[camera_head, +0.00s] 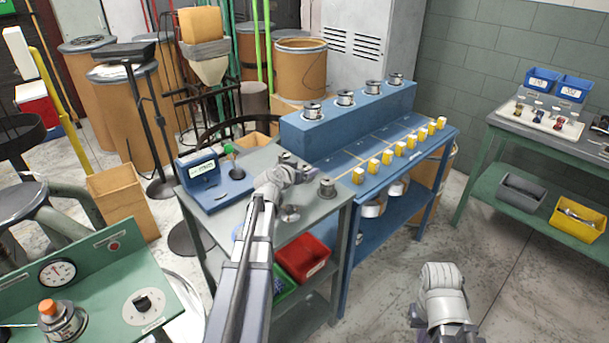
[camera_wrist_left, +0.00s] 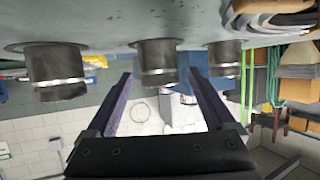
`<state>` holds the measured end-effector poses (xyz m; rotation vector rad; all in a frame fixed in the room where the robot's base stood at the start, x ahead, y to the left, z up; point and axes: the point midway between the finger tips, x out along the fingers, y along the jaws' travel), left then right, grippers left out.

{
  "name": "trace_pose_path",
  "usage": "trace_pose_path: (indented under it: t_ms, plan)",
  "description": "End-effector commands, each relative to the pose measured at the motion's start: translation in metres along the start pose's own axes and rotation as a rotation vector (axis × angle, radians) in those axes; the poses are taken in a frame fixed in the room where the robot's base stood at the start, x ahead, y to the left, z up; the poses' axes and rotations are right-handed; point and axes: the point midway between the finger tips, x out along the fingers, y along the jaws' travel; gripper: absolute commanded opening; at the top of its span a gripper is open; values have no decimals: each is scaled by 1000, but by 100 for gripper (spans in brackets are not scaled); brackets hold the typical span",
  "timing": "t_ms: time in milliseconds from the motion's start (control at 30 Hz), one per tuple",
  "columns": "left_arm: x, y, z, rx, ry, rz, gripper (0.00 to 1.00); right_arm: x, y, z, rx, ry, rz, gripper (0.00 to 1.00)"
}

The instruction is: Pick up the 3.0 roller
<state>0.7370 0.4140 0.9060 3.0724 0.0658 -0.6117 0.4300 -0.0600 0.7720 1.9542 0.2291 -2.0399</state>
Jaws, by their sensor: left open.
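Several metal rollers are in view, and I cannot read which is the 3.0 one. On the grey bench top (camera_head: 318,211), one roller (camera_head: 327,188) stands right of my left gripper (camera_head: 308,172), another (camera_head: 290,213) is in front of it and one (camera_head: 286,158) is behind it. My left gripper is open and empty, low over the bench. The left wrist view is upside down. It shows a roller (camera_wrist_left: 155,64) between the open fingers in the picture, with a second roller (camera_wrist_left: 55,72) to the left and a third (camera_wrist_left: 225,60) to the right. No finger visibly touches one.
A blue instrument box (camera_head: 199,170) stands on the grey bench's left side. A red bin (camera_head: 303,257) sits below. My right arm shows at lower right.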

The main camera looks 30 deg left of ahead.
Motion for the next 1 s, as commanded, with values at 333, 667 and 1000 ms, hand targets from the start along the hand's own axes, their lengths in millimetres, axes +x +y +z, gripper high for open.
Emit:
trace_pose_path:
  t_ms: [333,667,1000]
  plan:
    - [-1,0,0,0,0,0,61,-1,0,0,0,0,0,0]
    - [-1,0,0,0,0,0,24,-1,0,0,0,0,0,0]
    - [-1,0,0,0,0,0,0,-1,0,0,0,0,0,0]
